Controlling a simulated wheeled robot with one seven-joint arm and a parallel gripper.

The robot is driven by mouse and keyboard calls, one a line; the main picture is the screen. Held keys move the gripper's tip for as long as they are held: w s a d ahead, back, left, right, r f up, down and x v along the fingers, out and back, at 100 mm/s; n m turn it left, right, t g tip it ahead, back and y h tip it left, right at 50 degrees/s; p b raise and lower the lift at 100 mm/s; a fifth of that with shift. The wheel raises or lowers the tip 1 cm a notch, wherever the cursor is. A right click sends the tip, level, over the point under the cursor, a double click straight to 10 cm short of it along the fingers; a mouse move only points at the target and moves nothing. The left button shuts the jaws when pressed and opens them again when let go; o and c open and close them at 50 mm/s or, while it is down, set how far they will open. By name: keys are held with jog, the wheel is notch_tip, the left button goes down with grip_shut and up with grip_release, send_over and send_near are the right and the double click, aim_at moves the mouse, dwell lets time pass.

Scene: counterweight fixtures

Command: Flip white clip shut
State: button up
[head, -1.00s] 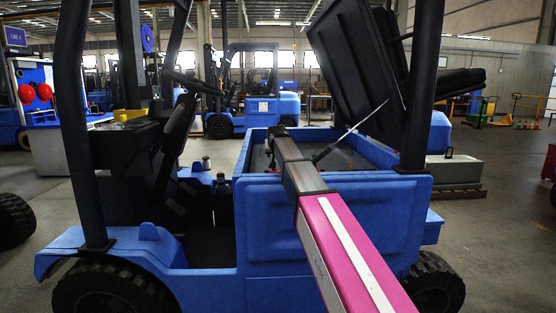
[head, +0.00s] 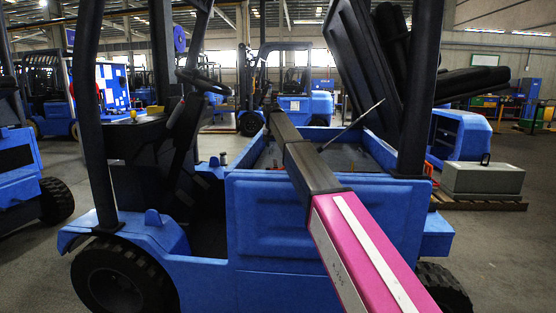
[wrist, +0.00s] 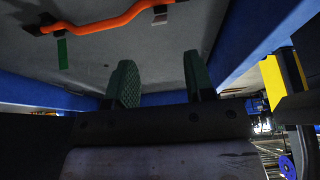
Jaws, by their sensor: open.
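In the wrist view, an orange hose (wrist: 100,23) runs along a grey panel at the top. A green tab (wrist: 62,53) hangs below the hose further left. My gripper (wrist: 158,60) has its two dark green fingers apart with nothing between them, below and apart from the pale piece. In the head view, my pink and black arm reaches into the open rear bay of the blue forklift (head: 275,225); the gripper and clip are hidden there.
Blue bay walls (wrist: 270,40) flank the panel, with a yellow-and-black part (wrist: 285,75) at right. In the head view, the raised black cover (head: 365,75) and a rear post (head: 420,90) stand close to my arm. A grey block (head: 482,179) lies at right.

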aim_at(275, 162)
jog(key=x, duration=0.9)
jog(key=shift+w+f, duration=0.1)
jog(key=shift+f, duration=0.15)
grip_shut()
